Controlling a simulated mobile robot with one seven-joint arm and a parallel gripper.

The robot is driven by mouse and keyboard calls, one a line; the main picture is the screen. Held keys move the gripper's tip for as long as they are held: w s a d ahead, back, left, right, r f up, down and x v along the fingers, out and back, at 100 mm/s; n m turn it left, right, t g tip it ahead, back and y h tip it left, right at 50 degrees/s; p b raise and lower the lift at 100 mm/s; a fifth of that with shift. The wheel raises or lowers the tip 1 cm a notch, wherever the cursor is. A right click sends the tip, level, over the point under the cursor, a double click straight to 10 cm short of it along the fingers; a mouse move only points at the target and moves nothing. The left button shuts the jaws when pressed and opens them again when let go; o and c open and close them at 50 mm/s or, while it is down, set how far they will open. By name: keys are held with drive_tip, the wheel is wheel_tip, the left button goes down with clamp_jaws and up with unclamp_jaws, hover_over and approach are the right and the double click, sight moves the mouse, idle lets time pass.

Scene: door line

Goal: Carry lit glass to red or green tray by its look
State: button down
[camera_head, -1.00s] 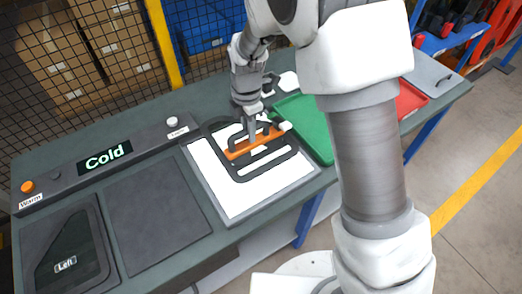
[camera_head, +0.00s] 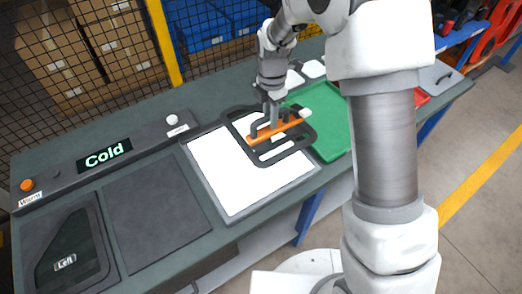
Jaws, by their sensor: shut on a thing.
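My gripper (camera_head: 274,118) is shut on the orange bar of a dark frame (camera_head: 304,147), which looks like a carrier for the glass. It is held over the right edge of the lit white panel (camera_head: 235,180) and the left part of the green tray (camera_head: 335,140). Any glass in the frame is hard to make out. The red tray (camera_head: 421,97) is mostly hidden behind my arm.
An orange button (camera_head: 27,185) and a white button (camera_head: 172,119) sit on the control strip. A mesh fence stands behind.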

sight(291, 106)
drive_tip(key=shift+w+d+r, duration=0.1)
drive_tip(key=shift+w+d, duration=1.05)
drive_tip(key=shift+d, duration=0.25)
drive_tip(key=shift+w+d, duration=1.1)
drive_tip(key=shift+d, duration=0.3)
drive_tip(key=w+d+p, duration=0.2)
drive_tip(key=w+d, duration=0.6)
drive_tip(key=d, duration=0.3)
drive_tip(key=shift+w, duration=0.35)
drive_tip(key=shift+w+d+p, duration=0.4)
drive_tip(key=shift+w+d, duration=0.55)
drive_tip(key=shift+d, duration=0.25)
drive_tip(key=shift+w+d+p, duration=0.4)
drive_tip(key=shift+w+d, duration=0.5)
drive_tip(key=shift+d, duration=0.25)
wheel_tip(291, 106, down, 8)
drive_tip(key=b, duration=0.5)
